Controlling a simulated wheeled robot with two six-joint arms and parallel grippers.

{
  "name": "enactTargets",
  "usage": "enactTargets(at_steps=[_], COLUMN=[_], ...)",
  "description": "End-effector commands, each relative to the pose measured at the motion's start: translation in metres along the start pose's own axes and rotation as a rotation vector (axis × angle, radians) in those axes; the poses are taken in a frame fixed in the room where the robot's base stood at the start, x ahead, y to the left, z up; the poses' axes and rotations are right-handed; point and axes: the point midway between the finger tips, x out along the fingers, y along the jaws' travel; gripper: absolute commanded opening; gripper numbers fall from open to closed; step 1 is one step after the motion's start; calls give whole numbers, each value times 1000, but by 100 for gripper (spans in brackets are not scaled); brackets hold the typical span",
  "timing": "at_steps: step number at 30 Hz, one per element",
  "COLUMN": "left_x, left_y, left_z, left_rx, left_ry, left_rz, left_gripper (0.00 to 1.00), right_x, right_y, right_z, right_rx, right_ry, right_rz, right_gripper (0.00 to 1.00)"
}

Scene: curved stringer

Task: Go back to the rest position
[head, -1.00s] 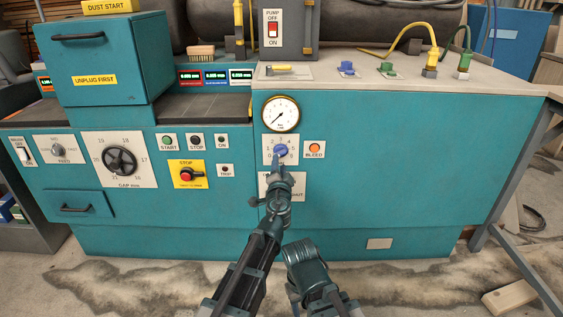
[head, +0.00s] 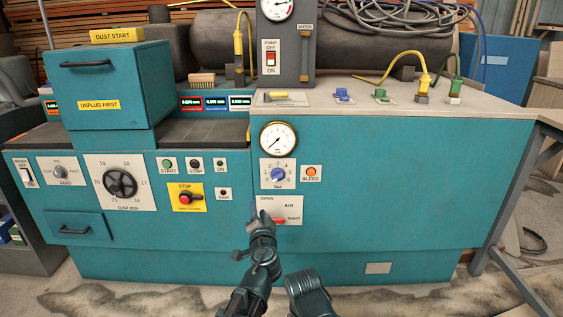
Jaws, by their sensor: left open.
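My left gripper (head: 260,213) is open, in front of the left part of the white air valve plate (head: 293,203), and hides some of it. The plate's red handle (head: 276,221) shows just right of the gripper and points towards SHUT; I cannot tell whether they touch. The blue bar knob (head: 278,175) is above the gripper, apart from it and fully in view. Of my right arm only a dark link shows at the bottom; its gripper is not in view.
The teal machine front fills the view. A round gauge (head: 278,139) sits above the knob and an orange bleed button (head: 311,172) to its right. A red stop button (head: 185,198) on yellow is to the left. The front right of the valve plate is clear.

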Motion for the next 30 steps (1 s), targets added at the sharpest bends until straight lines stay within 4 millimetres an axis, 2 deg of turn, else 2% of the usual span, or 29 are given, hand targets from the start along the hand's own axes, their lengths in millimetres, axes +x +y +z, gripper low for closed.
enactTargets(at_steps=[1,3,6,9,12,16,22,28,30], left_x=[0,-5,-23,-51,-80,-111,-152,-188,-194], left_y=[-8,-11,-3,17,38,60,84,100,104], left_z=[32,79,142,190,217,232,237,228,214], left_rx=[-54,-136,-250,-351,-426,-497,-575,-633,-585], left_ry=[-102,-265,-504,-721,-880,-1018,-1152,-1237,-1226], left_rz=[-6,4,60,159,271,406,599,789,802], left_gripper=[44,44,44,44,44,44,44,44,44], right_x=[0,0,0,0,0,0,0,-1,-7], right_y=[0,0,0,0,0,0,0,0,1], right_z=[0,0,0,0,0,0,0,0,0], right_rx=[0,0,0,0,0,0,0,0,0], right_ry=[0,0,0,0,0,0,0,0,0], right_rz=[0,0,0,0,0,0,0,0,0], right_gripper=[50,50,50,50,50,50,50,50,50])
